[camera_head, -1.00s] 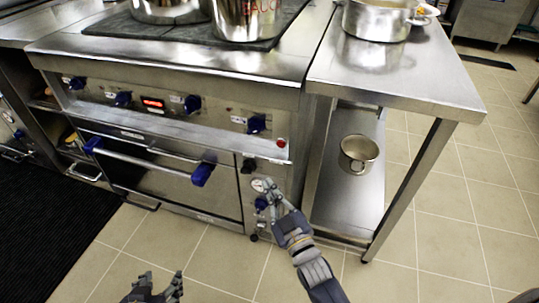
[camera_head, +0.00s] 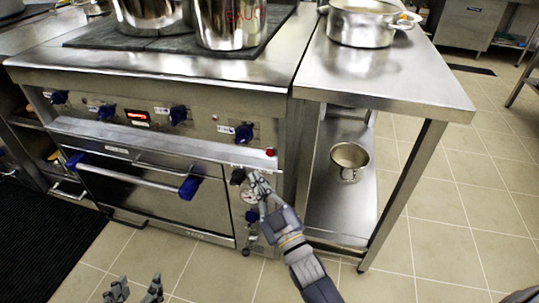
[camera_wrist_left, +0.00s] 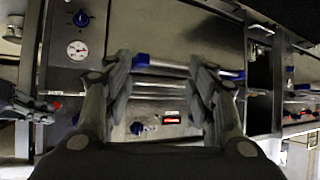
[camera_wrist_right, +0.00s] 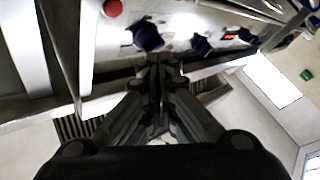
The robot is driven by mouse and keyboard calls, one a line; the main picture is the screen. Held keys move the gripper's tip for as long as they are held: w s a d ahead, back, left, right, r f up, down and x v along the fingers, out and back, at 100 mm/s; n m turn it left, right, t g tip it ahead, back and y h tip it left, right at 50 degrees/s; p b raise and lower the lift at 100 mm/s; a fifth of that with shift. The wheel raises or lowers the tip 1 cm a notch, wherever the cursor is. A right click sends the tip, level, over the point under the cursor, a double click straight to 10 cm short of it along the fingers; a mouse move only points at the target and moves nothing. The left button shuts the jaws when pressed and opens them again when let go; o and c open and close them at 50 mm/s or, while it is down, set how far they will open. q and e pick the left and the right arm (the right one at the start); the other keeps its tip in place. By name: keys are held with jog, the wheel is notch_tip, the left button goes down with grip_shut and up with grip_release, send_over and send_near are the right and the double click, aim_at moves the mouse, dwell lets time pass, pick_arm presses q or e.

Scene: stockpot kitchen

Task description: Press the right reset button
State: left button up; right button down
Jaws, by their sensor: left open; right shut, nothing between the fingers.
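A small red round button (camera_head: 270,153) sits at the right end of the stove's front ledge. It also shows at the top of the right wrist view (camera_wrist_right: 112,8) and at the left of the left wrist view (camera_wrist_left: 57,105). My right gripper (camera_head: 254,178) is shut and empty. It is just below and slightly left of the red button in the head view, apart from it, in front of the lower side panel. My left gripper (camera_head: 137,290) is open and empty, low in front of the oven; its spread fingers show in the left wrist view (camera_wrist_left: 160,72).
Blue knobs (camera_head: 243,132) and a red display (camera_head: 138,116) line the stove front. A black knob (camera_head: 237,176) and a gauge (camera_head: 249,195) are beside my right gripper. The oven handle (camera_head: 130,172) sticks out. A steel table (camera_head: 385,85) stands right. Floor in front is clear.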

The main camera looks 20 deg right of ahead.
aim_at(270, 153)
jog(key=w+d, duration=0.1)
jog(key=w+d+b, duration=0.1)
jog(key=w, duration=0.1)
jog(key=w+d, duration=0.1)
jog(key=shift+w, duration=0.35)
pick_arm(q)
jog(key=w+d+r+t+h, duration=0.1)
jog(key=w+d+r+t, duration=0.1)
jog(key=w+r+t, duration=0.2)
jog(key=shift+r+t+b, duration=0.35)
jog(key=shift+r+t, duration=0.15)
jog(key=shift+r, duration=1.4)
pick_arm(e)
jog(key=shift+w+d, duration=0.55)
jog(key=shift+w, duration=0.1)
pick_arm(q)
jog(key=shift+w+d, duration=0.1)
pick_arm(e)
jog(key=shift+w, duration=0.1)
pick_arm(q)
jog(key=shift+f+g, duration=0.3)
jog(key=shift+f, duration=0.1)
pick_arm(e)
jog(key=shift+w+d, duration=0.25)
